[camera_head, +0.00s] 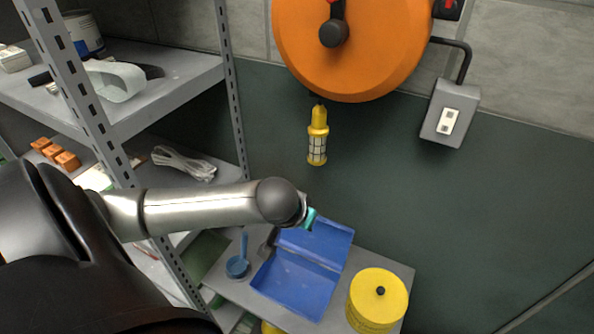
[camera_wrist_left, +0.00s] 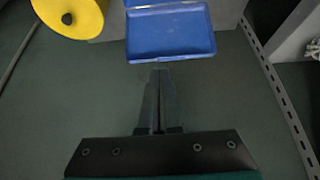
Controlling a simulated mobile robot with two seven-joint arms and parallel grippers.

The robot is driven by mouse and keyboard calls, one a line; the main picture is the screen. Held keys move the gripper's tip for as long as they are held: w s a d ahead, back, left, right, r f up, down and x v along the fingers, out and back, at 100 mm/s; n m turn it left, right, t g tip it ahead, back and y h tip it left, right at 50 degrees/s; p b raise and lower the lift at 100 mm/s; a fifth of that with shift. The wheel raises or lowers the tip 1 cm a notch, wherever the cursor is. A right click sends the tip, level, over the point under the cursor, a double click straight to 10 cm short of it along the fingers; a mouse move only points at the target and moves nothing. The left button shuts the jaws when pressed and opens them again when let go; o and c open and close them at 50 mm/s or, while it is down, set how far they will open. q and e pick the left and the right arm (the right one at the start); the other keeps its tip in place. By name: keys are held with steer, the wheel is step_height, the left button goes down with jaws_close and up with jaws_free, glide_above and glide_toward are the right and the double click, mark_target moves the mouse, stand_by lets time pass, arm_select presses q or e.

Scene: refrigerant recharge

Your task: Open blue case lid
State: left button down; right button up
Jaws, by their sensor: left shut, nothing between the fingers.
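The blue case (camera_head: 293,287) lies on a grey surface, and its lid (camera_head: 325,240) stands open, tilted back toward the green wall. The lid also shows at the top of the left wrist view (camera_wrist_left: 170,33). My left gripper (camera_head: 310,218) is at the lid's upper edge in the head view, mostly hidden behind my wrist. In the left wrist view its fingers (camera_wrist_left: 160,75) are together and empty, with the tips just by the lid's edge. I cannot tell whether they touch it. My right gripper is in neither view.
A yellow round container (camera_head: 377,299) stands right of the case. A metal shelf rack (camera_head: 160,105) stands at left. A yellow lamp (camera_head: 318,137) hangs below an orange reel (camera_head: 355,45).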

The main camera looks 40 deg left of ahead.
arm_select(q)
steer(key=shift+s+d+r, duration=0.25)
steer(key=shift+s+r, duration=0.7)
steer(key=shift+s+d+r, duration=0.2)
steer(key=shift+s+r, duration=0.75)
steer(key=shift+d, duration=0.1)
